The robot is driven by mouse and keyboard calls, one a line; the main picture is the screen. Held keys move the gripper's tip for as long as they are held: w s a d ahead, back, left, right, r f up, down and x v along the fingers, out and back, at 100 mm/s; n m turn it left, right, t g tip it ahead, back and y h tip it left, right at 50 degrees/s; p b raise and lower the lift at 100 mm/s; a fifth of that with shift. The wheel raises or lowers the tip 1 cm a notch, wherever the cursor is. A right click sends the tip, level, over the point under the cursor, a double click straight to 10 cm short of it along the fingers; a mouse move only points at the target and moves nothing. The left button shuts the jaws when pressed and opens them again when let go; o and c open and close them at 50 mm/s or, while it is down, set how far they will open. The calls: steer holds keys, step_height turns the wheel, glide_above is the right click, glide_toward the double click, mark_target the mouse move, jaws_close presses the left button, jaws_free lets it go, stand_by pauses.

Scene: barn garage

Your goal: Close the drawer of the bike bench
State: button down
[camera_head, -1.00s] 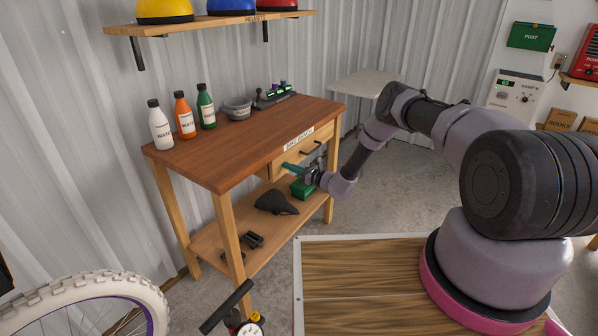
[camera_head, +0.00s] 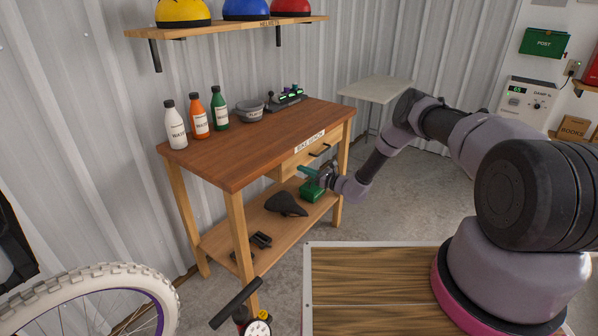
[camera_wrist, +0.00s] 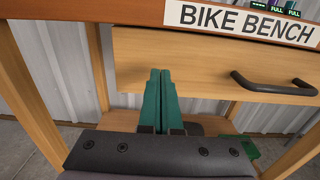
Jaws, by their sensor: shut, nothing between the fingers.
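The bike bench (camera_head: 230,160) is a wooden workbench with a labelled front edge, left of my arm. Its drawer has a pale wooden front (camera_head: 297,164) and a dark bar handle (camera_head: 320,150) under the right part of the top. In the wrist view the drawer front (camera_wrist: 190,65) spans the upper middle and right, with the handle (camera_wrist: 272,88) at right. I cannot tell how far the drawer stands out.
Bottles (camera_head: 198,117), a grey bowl (camera_head: 250,110) and a charger-like device (camera_head: 286,98) stand on the bench top. A bike saddle (camera_head: 286,204) and green box (camera_head: 312,191) are on the lower shelf. A bike wheel (camera_head: 95,275) is at front left.

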steer(key=v, duration=1.1)
steer(key=s+r+n+g+h, duration=0.1)
steer(key=s+r+n+g, duration=0.3)
steer(key=r, duration=0.8)
steer(key=s+r+n+g, duration=0.25)
steer(key=r+n, duration=0.35)
steer(key=r, duration=0.5)
steer(key=s+r+n+g+h, duration=0.15)
steer(key=r+n+g, duration=0.25)
steer(key=r, duration=0.8)
steer(key=s+d+r+n+t+h, duration=0.2)
steer(key=s+d+r, duration=0.3)
steer(key=s, duration=0.5)
steer(key=s+d+r+n+t+h, duration=0.2)
steer(key=s+d+r+h, duration=0.2)
steer(key=s+r, duration=0.4)
steer(key=s+d+r+n+t+h, duration=0.3)
steer(key=s+d+r, duration=0.3)
steer(key=s, duration=0.6)
steer(key=shift+s+d+r+h, duration=0.4)
steer(key=shift+r+h, duration=0.15)
steer(key=shift+r, duration=0.2)
